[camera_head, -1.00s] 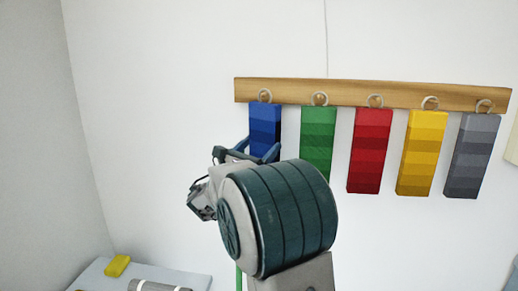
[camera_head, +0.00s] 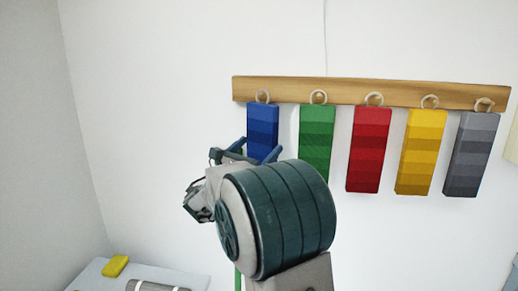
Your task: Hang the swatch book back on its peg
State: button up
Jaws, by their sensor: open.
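Several swatch books hang by rings in a row from a wooden rail (camera_head: 370,92) on the wall: blue (camera_head: 263,122), green (camera_head: 317,140), red (camera_head: 370,150), yellow (camera_head: 420,150) and grey (camera_head: 471,153). The blue one is at the far left, with its ring at the rail. My gripper (camera_head: 255,153) is at the lower part of the blue book, its fingers open on either side of it. My arm hides the lower end of the gripper and some of the book's bottom. I cannot tell whether a finger touches it.
A pale table (camera_head: 85,280) at the lower left holds a yellow block (camera_head: 115,266) and a grey roll with white bands (camera_head: 157,286). Bare wall lies left of the rail. The green book hangs close to the right of the blue one.

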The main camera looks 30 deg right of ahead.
jog(key=b+v, duration=0.3)
jog(key=v, duration=1)
jog(key=s+d+f+m+g+y, duration=0.35)
jog(key=s+f+m+y, duration=0.2)
jog(key=s+f, duration=0.2)
jog(key=s+d+f+m+g+y, duration=0.35)
jog(key=s+f+m+g, duration=0.2)
jog(key=s, duration=0.35)
jog(key=s+a+f+m+t+y, duration=0.2)
jog(key=s+a+f+m+y, duration=0.5)
jog(key=a+m+y, duration=0.4)
jog(key=shift+s+a+f+m, duration=0.2)
jog(key=shift+a+f+m, duration=0.4)
jog(key=shift+a+f, duration=0.1)
